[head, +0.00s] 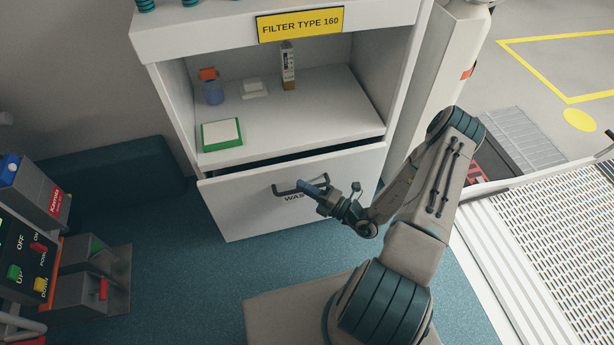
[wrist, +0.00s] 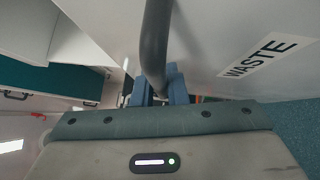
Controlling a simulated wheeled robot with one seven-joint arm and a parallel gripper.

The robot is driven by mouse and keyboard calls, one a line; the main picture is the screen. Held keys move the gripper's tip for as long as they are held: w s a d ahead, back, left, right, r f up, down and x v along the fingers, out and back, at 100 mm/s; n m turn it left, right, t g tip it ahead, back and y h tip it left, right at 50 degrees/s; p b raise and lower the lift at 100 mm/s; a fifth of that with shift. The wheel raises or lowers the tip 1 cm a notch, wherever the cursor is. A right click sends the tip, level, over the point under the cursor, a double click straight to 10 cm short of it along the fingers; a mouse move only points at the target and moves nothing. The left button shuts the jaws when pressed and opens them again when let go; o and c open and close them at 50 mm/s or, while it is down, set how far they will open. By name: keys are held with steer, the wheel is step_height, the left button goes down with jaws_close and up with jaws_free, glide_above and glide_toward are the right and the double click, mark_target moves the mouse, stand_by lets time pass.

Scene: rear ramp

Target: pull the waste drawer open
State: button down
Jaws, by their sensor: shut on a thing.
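The waste drawer (head: 250,205) is the white front at the bottom of the white cabinet, marked WASTE. A dark gap shows along its top edge, so it stands slightly out from the cabinet. Its dark bar handle (head: 286,189) is on the front. My gripper (head: 328,192) is at the handle's right part, shut on it. In the wrist view the dark handle bar (wrist: 155,40) runs down between the blue fingers (wrist: 160,88), and the WASTE label (wrist: 265,58) is to the right. The inside of the drawer is hidden.
The shelf (head: 320,115) above the drawer holds a blue jar (head: 212,90), a green-edged box (head: 221,134) and a small upright carton (head: 288,65). A control panel (head: 25,250) stands at the left. Blue floor (head: 190,280) lies clear before the drawer; a ramp (head: 560,240) is at the right.

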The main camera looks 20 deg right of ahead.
steer(key=s+p, duration=0.2)
steer(key=s, duration=1.8)
steer(key=shift+a+p, duration=0.3)
steer(key=shift+a, duration=0.05)
steer(key=c, duration=1.7)
jaws_free()
steer(key=shift+d, duration=0.1)
steer(key=p+v, duration=0.1)
steer(key=v, duration=1.2)
steer(key=shift+s+d+p, duration=0.2)
steer(key=shift+d+p, duration=0.15)
